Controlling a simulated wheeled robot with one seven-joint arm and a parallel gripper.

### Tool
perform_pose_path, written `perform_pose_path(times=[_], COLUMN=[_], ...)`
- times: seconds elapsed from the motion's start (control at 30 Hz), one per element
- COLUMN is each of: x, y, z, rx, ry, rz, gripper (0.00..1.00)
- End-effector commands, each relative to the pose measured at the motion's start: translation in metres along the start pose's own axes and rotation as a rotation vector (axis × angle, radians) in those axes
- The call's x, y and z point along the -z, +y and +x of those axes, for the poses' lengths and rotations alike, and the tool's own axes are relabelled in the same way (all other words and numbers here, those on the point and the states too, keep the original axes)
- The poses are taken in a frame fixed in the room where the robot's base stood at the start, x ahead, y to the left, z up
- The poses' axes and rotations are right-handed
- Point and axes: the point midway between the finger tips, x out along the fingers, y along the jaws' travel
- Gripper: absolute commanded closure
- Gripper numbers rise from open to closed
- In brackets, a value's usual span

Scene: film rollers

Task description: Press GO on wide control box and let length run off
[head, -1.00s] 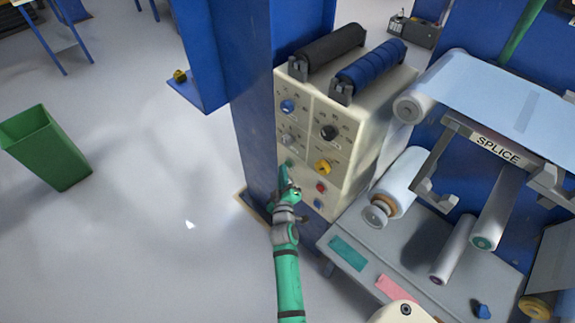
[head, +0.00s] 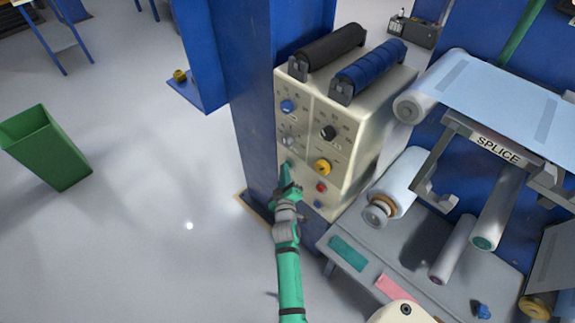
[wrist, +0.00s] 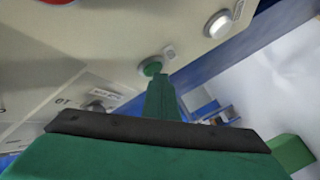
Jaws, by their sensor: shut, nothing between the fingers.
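The wide cream control box (head: 360,150) stands against the blue column, with knobs and buttons on its front. A small green button (wrist: 151,66) is low on its left panel, beside a small label I cannot read. My gripper (head: 288,175) is shut and empty, with its tip at this button, and hides most of it in the head view. In the wrist view my shut green fingers (wrist: 160,92) reach up to the button's lower edge. I cannot tell whether the button is pushed in. Pale blue film (head: 500,95) with darker patches runs over a roller at the right.
A yellow knob (head: 323,167) and a red button (head: 321,187) are on the box's right panel. A grey table (head: 410,265) with rollers stands right of my arm, below the SPLICE sign (head: 498,149). A green bin (head: 45,147) stands left. The floor between is open.

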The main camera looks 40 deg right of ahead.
Motion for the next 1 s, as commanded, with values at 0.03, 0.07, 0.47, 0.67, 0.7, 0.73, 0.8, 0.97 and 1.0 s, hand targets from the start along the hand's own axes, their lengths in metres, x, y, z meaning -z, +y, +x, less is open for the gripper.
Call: perform_pose_path(times=[0.03, 0.07, 0.47, 0.67, 0.7, 0.73, 0.8, 0.97, 1.0], x=[-0.001, -0.001, 0.004, 0.008, 0.009, 0.009, 0.009, 0.009, 0.009], y=[0.000, 0.000, -0.004, -0.008, -0.009, -0.009, -0.009, -0.009, -0.009], z=[0.000, 0.000, -0.006, -0.012, -0.012, -0.012, -0.013, -0.013, -0.013], rx=[0.000, -0.001, 0.001, 0.001, 0.001, 0.000, 0.000, 0.000, 0.000], ry=[-0.002, -0.002, 0.000, 0.000, 0.000, 0.000, 0.000, 0.000, 0.000], rz=[0.000, 0.000, -0.002, -0.001, 0.000, 0.001, 0.001, 0.001, 0.001], gripper=[1.00, 1.00, 1.00, 1.00, 1.00, 1.00, 1.00, 1.00, 1.00])
